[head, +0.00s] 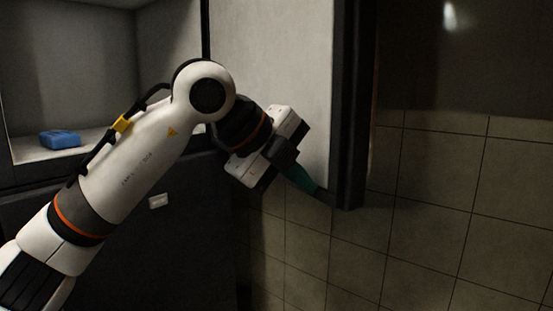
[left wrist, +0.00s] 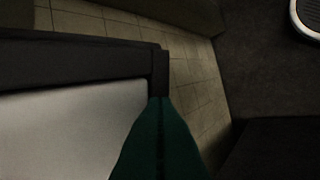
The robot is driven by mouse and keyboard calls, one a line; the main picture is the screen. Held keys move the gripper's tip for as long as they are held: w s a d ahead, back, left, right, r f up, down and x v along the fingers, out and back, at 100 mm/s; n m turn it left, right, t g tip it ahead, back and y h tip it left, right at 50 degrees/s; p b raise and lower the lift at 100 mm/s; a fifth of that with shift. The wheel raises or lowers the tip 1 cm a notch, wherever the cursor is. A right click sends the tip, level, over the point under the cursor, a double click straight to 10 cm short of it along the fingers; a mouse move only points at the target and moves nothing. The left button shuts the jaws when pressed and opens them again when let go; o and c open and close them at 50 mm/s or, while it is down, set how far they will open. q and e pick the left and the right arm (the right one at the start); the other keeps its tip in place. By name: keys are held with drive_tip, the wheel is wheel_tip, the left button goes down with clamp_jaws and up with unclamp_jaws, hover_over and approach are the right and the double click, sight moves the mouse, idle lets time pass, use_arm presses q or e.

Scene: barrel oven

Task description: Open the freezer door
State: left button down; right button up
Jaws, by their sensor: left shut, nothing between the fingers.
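The freezer door (head: 270,60) stands swung open in the head view, its pale inner panel and dark edge frame (head: 349,100) facing me. The freezer's pale interior (head: 70,60) shows at the left. My left gripper (head: 314,191) is shut and empty at the lower corner of the door, on the inner-panel side. In the left wrist view its green fingers (left wrist: 160,115) are together, with the tips close to the dark door corner (left wrist: 160,70); I cannot tell whether they touch it. My right gripper is not in view.
A blue box (head: 60,139) lies on the freezer's inner floor. A dark lower cabinet front (head: 150,250) with a small white label (head: 158,201) is below.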

use_arm(q)
drive_tip(key=shift+w+d, duration=0.25)
drive_tip(key=shift+d, duration=0.35)
drive_tip(key=shift+w, duration=0.1)
drive_tip(key=w+d+n, duration=0.1)
drive_tip(key=w+d, duration=0.1)
drive_tip(key=d, duration=0.1)
drive_tip(key=w+d+t+p, duration=0.1)
drive_tip(key=d, duration=0.2)
drive_tip(key=w+d+n+y+p, duration=0.1)
drive_tip(key=w+d, duration=0.1)
drive_tip(key=d, duration=0.2)
drive_tip(key=shift+w+n+t, duration=0.3)
drive_tip(key=shift+a, duration=0.1)
